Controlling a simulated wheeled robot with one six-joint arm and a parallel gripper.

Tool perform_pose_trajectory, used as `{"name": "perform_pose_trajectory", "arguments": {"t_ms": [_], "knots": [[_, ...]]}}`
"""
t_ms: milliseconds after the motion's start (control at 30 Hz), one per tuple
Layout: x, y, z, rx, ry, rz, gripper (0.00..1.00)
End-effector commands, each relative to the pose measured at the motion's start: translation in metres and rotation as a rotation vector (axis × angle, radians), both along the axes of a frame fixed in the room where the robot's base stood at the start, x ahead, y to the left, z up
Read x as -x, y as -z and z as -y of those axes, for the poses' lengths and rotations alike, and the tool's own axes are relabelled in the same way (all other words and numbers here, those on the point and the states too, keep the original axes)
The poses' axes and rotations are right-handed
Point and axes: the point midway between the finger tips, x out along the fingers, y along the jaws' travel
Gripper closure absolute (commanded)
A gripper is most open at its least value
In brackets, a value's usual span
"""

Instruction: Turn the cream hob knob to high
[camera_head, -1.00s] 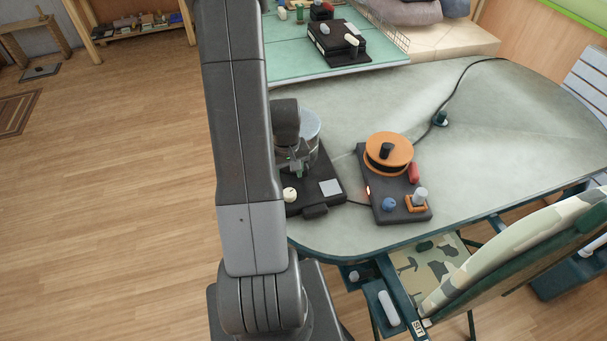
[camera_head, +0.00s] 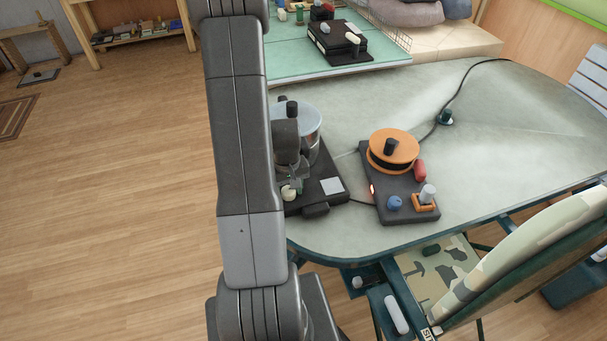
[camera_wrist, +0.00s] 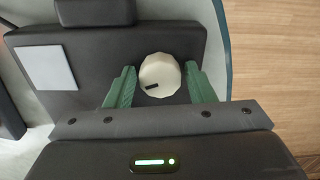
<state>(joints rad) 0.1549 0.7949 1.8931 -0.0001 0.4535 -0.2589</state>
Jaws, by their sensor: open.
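The cream hob knob (camera_wrist: 160,74) sits on the dark hob base (camera_wrist: 183,37), with a short dark mark toward its lower left in the wrist view. My gripper (camera_wrist: 161,86) is open, with one green finger on each side of the knob. The left finger is very close to the knob; I cannot tell whether either finger touches it. In the head view the knob (camera_head: 289,193) shows at the front left of the hob base (camera_head: 318,185), just below my gripper (camera_head: 291,184). A metal pot (camera_head: 308,122) stands at the back of the base.
A light square pad (camera_head: 331,186) lies on the hob base. To the right is a dark board (camera_head: 382,178) with an orange reel (camera_head: 393,151), a red part, a blue knob (camera_head: 395,203) and a white-topped lever. The table (camera_head: 500,150) is mostly clear farther right.

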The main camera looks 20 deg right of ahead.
Motion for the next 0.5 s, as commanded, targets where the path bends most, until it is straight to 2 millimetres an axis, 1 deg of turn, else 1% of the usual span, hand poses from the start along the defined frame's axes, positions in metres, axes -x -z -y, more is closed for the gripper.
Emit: {"name": "perform_pose_trajectory", "arguments": {"t_ms": [67,200,267,300,433,500], "knots": [[0.0000,-0.0004,0.0000,0.000,0.000,0.000,0.51],[0.0000,-0.0004,0.0000,0.000,0.000,0.000,0.78],[0.0000,-0.0004,0.0000,0.000,0.000,0.000,0.90],[0.0000,-0.0004,0.0000,0.000,0.000,0.000,0.94],[-0.0001,0.0006,0.0000,0.000,0.038,0.000,0.94],[-0.0002,0.0015,0.0001,0.000,0.104,0.001,0.94]]}}
